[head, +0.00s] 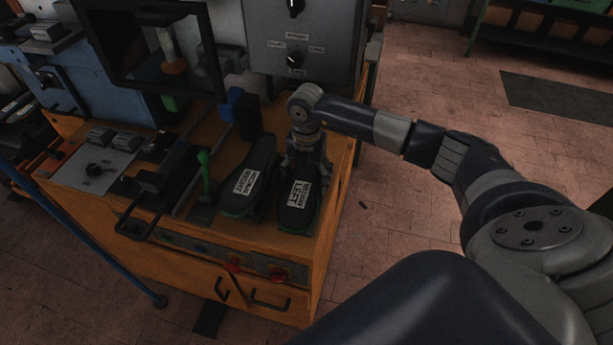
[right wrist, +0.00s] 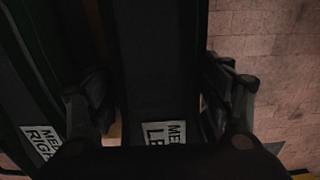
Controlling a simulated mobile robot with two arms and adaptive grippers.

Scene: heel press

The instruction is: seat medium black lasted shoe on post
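Two black shoes lie side by side on the orange bench, soles up. The left-hand one, labelled medium right (head: 246,182), shows partly in the right wrist view (right wrist: 28,120). The other, labelled medium left (head: 297,207), runs down the middle of the right wrist view (right wrist: 160,70). My right gripper (head: 304,160) is over the far part of the medium left shoe. In the right wrist view its fingers (right wrist: 158,105) stand on both sides of that shoe, with thin gaps seeming to show. My left gripper is out of view. I cannot clearly pick out the post.
The orange bench (head: 270,246) has a green-handled lever (head: 204,170) left of the shoes. A blue block (head: 241,110) and a grey control box (head: 303,45) with knobs stand behind. A black frame (head: 150,12) rises at the back left. Open tiled floor lies right.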

